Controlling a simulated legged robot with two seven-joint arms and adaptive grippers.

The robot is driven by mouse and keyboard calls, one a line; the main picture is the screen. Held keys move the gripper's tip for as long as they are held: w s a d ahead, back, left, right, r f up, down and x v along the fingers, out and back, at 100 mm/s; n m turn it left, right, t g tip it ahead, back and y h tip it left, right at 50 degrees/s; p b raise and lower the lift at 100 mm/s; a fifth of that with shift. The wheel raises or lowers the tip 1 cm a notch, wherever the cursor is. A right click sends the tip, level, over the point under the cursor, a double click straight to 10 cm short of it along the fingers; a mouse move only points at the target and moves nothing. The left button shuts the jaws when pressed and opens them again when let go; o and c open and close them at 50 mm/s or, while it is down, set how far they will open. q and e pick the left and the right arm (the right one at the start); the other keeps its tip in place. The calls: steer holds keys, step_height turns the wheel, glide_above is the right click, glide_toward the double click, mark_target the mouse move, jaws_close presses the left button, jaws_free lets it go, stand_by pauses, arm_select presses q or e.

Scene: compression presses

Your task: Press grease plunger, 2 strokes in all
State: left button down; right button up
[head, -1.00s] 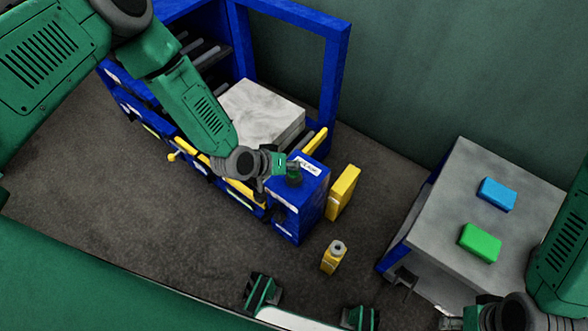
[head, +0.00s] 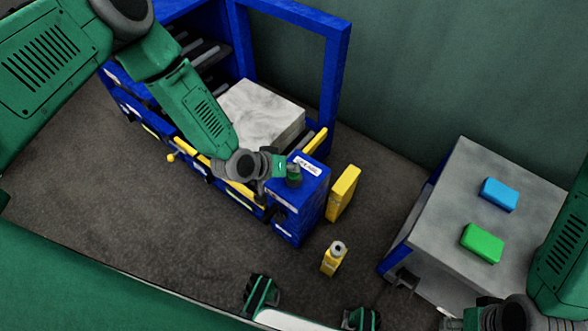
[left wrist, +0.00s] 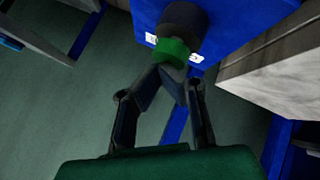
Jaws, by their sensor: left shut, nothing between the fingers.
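The blue grease box (head: 312,190), with a white label on top, stands at the near end of the blue press frame. The grease plunger (head: 293,180) is a dark round post with a green band on the box top. It also shows in the left wrist view (left wrist: 184,22). My left gripper (head: 284,165) is shut and empty at the plunger. In the left wrist view its fingertips (left wrist: 173,70) meet at the green band; I cannot tell whether they touch it. My right gripper (head: 455,323) is partly cut off at the bottom edge, its fingers unclear.
A pale stone-like block (head: 262,112) sits within the blue frame (head: 335,70). A yellow block (head: 343,193) stands beside the grease box, and a yellow bottle (head: 333,259) stands in front. A grey table (head: 455,195) at right holds blue and green blocks.

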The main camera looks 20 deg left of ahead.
arm_select(q)
steer(key=shift+s+f, duration=0.1)
steer(key=shift+f, duration=0.1)
stand_by(0.3)
steer(key=shift+r+p, duration=1.05)
steer(key=shift+r, duration=0.35)
step_height(320, 180, up, 5)
steer(key=p, duration=0.4)
steer(key=shift+r, duration=0.1)
